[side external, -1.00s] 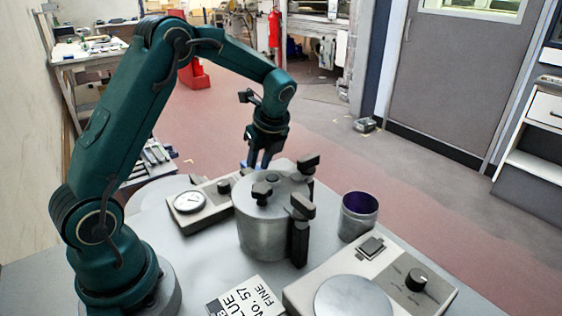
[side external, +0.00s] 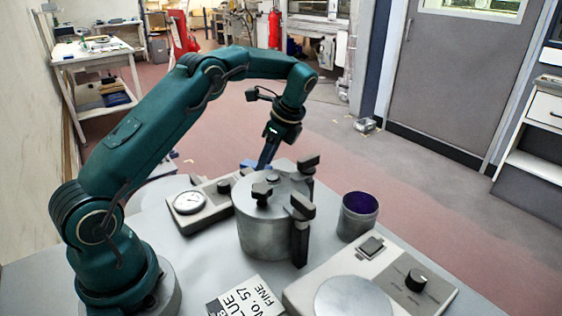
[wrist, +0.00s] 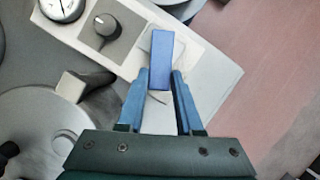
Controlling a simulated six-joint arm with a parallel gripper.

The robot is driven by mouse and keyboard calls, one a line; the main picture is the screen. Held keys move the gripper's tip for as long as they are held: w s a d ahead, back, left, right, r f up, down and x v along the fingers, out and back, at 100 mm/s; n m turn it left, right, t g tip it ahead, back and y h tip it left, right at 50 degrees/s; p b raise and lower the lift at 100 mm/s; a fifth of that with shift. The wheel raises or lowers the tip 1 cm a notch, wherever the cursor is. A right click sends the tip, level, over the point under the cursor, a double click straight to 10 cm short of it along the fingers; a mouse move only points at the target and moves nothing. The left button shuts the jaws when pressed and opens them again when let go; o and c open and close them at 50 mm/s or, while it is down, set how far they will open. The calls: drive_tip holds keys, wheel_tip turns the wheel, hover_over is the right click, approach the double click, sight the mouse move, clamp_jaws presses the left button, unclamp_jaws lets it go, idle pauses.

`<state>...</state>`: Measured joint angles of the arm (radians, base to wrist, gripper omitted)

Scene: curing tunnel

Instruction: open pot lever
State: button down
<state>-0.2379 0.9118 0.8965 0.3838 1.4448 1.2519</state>
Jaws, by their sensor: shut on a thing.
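The metal pot (side external: 262,230) stands upright on the table, with a black knob (side external: 262,190) on its lid and black handles at its rim. Part of its lid (wrist: 40,115) and one dark handle (wrist: 84,88) show at the left of the wrist view. My gripper (wrist: 161,82) is shut on a blue bar (wrist: 161,52), which sits between its blue fingertips above the end of the gauge box. I cannot tell whether the bar is attached to anything.
The gauge box (side external: 208,212) with a dial and a knob (wrist: 107,27) lies beside the pot. A dark cup (side external: 358,214) stands to the right. Another box (side external: 330,272) with a round plate and a labelled block (side external: 248,298) are in front.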

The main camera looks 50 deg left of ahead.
drive_tip(key=shift+w+a+n+g, duration=0.2)
drive_tip(key=shift+w+n+g, duration=0.1)
drive_tip(key=shift+n, duration=0.5)
drive_tip(key=c, duration=0.6)
unclamp_jaws()
drive_tip(key=shift+o, duration=0.2)
